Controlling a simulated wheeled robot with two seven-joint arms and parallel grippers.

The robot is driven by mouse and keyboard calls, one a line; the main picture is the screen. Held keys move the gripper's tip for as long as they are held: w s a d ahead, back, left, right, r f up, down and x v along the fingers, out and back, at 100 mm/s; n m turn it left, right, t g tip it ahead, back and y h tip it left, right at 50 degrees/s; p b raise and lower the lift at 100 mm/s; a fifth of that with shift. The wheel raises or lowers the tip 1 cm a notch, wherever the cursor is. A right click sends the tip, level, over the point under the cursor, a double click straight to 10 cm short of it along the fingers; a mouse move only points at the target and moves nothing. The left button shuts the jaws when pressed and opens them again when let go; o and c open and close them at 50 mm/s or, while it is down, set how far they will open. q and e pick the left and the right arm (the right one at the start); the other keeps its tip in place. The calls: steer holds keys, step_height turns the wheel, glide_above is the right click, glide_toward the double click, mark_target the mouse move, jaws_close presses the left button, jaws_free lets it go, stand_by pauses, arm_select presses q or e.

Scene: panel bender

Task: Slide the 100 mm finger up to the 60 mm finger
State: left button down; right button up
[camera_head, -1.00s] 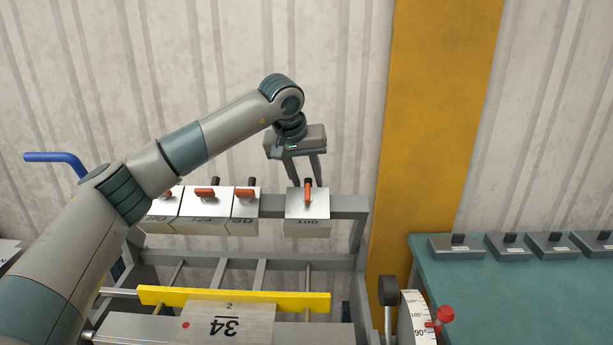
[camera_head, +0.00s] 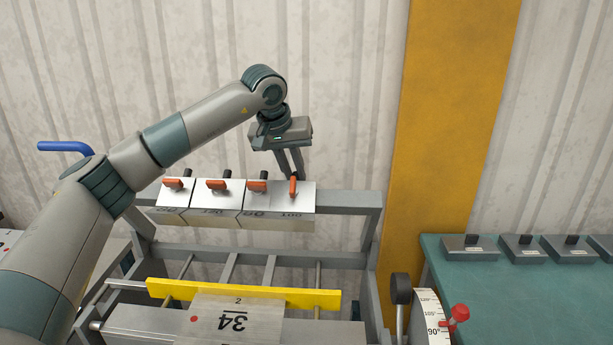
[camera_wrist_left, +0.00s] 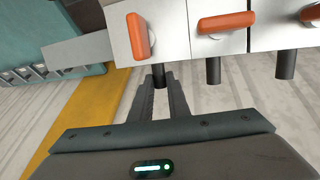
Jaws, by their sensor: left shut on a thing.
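The 100 mm finger (camera_head: 296,207) is a light metal block on the grey rail, with an orange lever turned upright. It stands against the 60 mm finger (camera_head: 254,205) on its left, with no gap that I can see. The 60 mm finger's orange lever lies sideways. My left gripper (camera_head: 297,176) is behind the 100 mm finger, shut on its dark post. The wrist view also shows the gripper (camera_wrist_left: 159,82) around the post of the 100 mm finger (camera_wrist_left: 176,20), beside the 60 mm finger (camera_wrist_left: 217,43). My right gripper is not in view.
Two more fingers (camera_head: 212,205) stand left of the 60 mm finger, levers sideways. The rail (camera_head: 345,203) is bare to the right. A yellow bar (camera_head: 245,293) and a plate marked 34 lie below. A green table (camera_head: 480,285) with several grey blocks is at right.

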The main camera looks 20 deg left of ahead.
mark_target(288, 182)
arm_select(q)
steer(key=shift+d, duration=0.15)
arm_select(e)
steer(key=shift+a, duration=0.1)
arm_select(q)
steer(key=c, duration=1.7)
jaws_free()
steer(key=shift+r, duration=0.1)
